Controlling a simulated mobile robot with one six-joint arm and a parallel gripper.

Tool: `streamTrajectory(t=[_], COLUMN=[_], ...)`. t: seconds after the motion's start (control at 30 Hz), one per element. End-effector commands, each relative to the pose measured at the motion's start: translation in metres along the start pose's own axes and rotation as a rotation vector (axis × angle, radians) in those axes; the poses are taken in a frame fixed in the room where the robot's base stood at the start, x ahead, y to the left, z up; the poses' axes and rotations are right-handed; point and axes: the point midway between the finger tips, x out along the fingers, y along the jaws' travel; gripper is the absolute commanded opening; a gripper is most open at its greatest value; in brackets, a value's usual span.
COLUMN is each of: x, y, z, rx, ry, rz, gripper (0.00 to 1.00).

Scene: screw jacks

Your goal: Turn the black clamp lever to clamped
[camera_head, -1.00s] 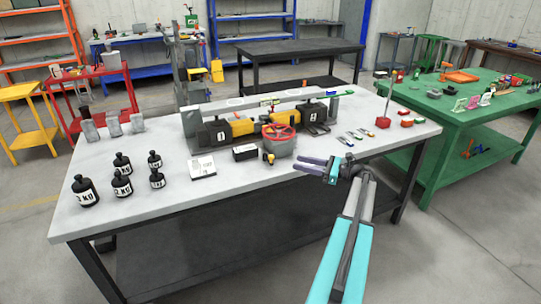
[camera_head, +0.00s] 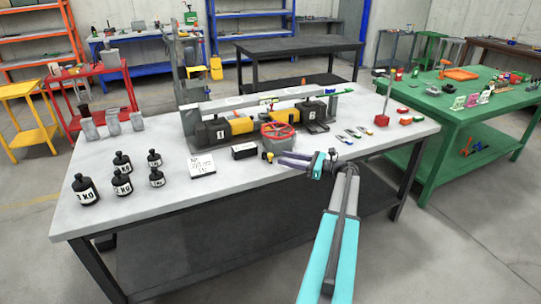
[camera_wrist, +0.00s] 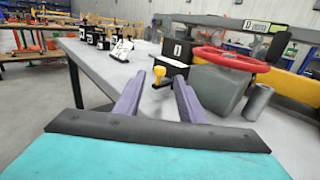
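No part is clearly readable as the black clamp lever. A small yellow knob on a dark fitting (camera_head: 268,157) sits at the near left foot of the grey block with the red handwheel (camera_head: 278,131). In the wrist view the yellow knob (camera_wrist: 159,71) shows just beyond and between my fingertips, with the red handwheel (camera_wrist: 230,59) to its right.
Two black-and-yellow jacks (camera_head: 212,132) stand behind the handwheel under a long grey beam (camera_head: 250,100). A black box (camera_head: 244,151), a white card (camera_head: 202,166) and several black weights (camera_head: 86,190) lie to the left. The table's front middle (camera_head: 210,205) is clear.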

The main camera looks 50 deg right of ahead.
Motion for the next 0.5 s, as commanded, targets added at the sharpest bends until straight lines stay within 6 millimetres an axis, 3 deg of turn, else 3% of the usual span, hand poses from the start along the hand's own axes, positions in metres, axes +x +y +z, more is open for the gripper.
streamTrajectory(t=[0.5], x=[0.068], y=[0.0], z=[0.001], rx=[0.0], ry=[0.0], rz=[0.0], gripper=[0.36])
